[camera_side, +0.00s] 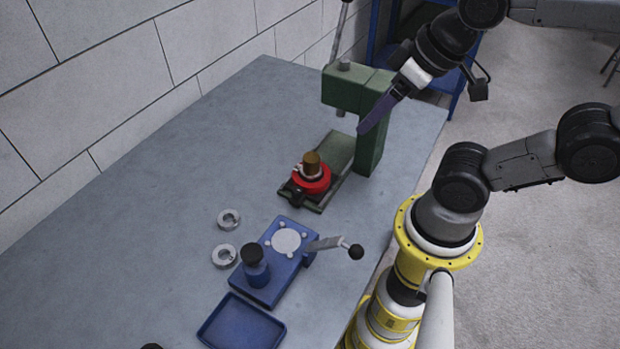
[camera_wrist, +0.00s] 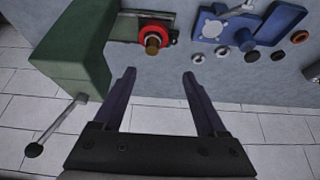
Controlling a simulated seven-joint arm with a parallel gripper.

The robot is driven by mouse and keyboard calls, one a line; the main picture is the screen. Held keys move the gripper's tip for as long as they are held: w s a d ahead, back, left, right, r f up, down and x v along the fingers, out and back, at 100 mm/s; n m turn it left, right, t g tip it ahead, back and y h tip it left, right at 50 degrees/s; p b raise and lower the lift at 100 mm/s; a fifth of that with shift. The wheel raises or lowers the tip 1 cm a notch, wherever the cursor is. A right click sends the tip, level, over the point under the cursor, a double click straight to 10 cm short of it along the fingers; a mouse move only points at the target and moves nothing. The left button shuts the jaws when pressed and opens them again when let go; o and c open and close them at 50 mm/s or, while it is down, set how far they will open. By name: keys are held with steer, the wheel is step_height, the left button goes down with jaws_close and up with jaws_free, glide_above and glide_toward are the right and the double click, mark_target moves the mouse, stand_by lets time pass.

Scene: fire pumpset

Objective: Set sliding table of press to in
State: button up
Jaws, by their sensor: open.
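The green press (camera_side: 362,100) stands on the table, its column upright and its head overhanging a dark green base. The sliding table (camera_side: 289,190) is at the outer end of that base, clear of the press head. It carries a red ring-shaped part (camera_side: 311,181) with a brass cylinder (camera_side: 312,160) standing in it. In the wrist view the red part (camera_wrist: 138,34) lies beyond my fingertips, with the press (camera_wrist: 72,55) to the left. My gripper (camera_wrist: 159,74) is open and empty. In the side view its purple fingers (camera_side: 364,128) show close to the press column; contact cannot be told.
A blue fixture (camera_side: 283,266) with a ball-ended lever (camera_side: 330,243) and a blue tray (camera_side: 241,326) stand nearer the side camera. Two grey rings (camera_side: 229,218) lie left of the fixture. A wall borders the left; the tabletop's left part is clear.

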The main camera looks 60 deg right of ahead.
steer(key=shift+c, duration=0.3)
steer(key=shift+m, duration=0.4)
steer(key=c, duration=0.5)
steer(key=shift+d+m, duration=0.1)
steer(key=shift+m, duration=0.6)
steer(key=m+g+h, duration=0.3)
steer(key=m+h, duration=0.1)
steer(key=m, duration=1)
glide_above(297, 190)
steer(key=s, duration=0.2)
step_height(297, 190, down, 5)
steer(key=a+f+n, duration=0.3)
steer(key=a+f, duration=0.2)
steer(key=shift+g, duration=0.5)
steer(key=x, duration=1.3)
